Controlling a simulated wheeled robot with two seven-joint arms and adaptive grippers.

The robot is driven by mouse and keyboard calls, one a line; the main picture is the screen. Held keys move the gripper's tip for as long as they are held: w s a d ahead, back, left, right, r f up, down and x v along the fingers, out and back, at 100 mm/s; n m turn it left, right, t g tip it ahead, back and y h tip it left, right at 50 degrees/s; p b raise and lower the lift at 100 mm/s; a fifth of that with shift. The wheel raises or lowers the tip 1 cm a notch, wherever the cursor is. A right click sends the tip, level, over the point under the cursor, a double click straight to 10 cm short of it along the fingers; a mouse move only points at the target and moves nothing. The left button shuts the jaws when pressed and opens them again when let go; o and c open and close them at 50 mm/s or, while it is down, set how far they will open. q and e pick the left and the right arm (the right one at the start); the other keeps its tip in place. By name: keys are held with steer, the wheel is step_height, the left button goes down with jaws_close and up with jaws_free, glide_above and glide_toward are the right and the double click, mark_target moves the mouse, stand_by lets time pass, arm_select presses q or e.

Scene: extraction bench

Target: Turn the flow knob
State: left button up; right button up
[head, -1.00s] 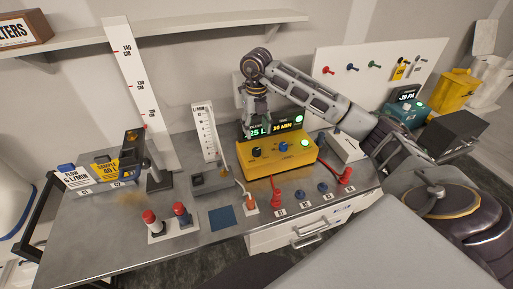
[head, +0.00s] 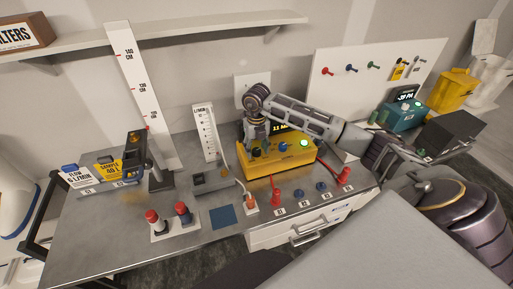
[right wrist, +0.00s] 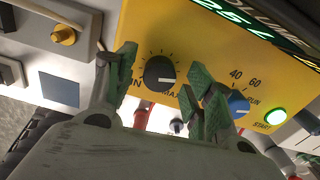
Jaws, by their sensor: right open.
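The yellow box (head: 300,157) on the bench has a black knob (right wrist: 159,73) with a dial scale ending in "MAX". Its white pointer line points right in the right wrist view. A blue knob (head: 283,147) sits to its right; it also shows in the right wrist view (right wrist: 238,103). My right gripper (head: 256,143) is above the box's front, by the black knob. In the right wrist view its open green-tipped fingers (right wrist: 160,80) appear on either side of the black knob. I cannot tell whether they touch it. My left gripper is out of view.
A lit green start button (head: 304,143) is right of the blue knob. Red and blue plugs (head: 321,188) are in front.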

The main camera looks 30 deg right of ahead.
steer(key=shift+f, duration=0.15)
steer(key=c, duration=1)
steer(key=shift+n+b, duration=1.6)
steer(key=shift+b, duration=0.2)
steer(key=shift+n+b, duration=1.15)
steer(key=shift+n, duration=0.35)
steer(key=o, duration=1)
